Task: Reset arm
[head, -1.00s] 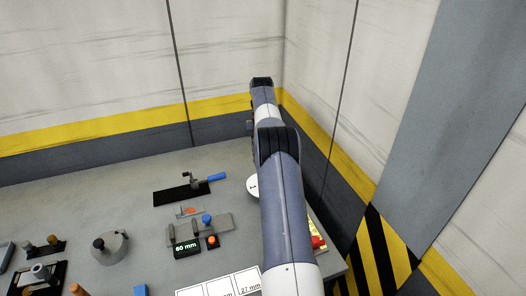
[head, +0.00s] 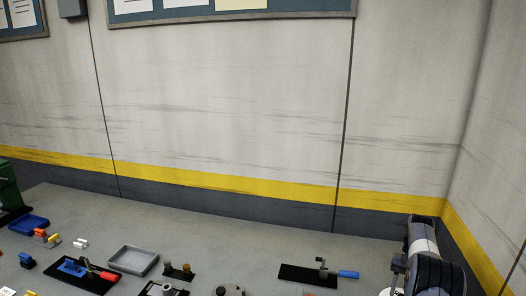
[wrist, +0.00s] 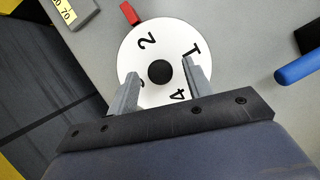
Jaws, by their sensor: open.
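My arm (head: 425,262) stands at the right edge of the head view; my gripper is not visible there. In the wrist view my gripper (wrist: 162,88) is open, its two grey fingers apart and nothing between them but the view of a dial. The white numbered dial (wrist: 150,45) with a black centre knob lies below the fingers; whether they touch it I cannot tell. A red pointer (wrist: 130,13) sits at the dial's edge.
A black plate with a blue-handled crank (head: 310,275) lies left of my arm. A grey tray (head: 134,260), a blue tray (head: 28,224) and small fixtures stand farther left. Walls rise behind and to the right. The table's back middle strip is clear.

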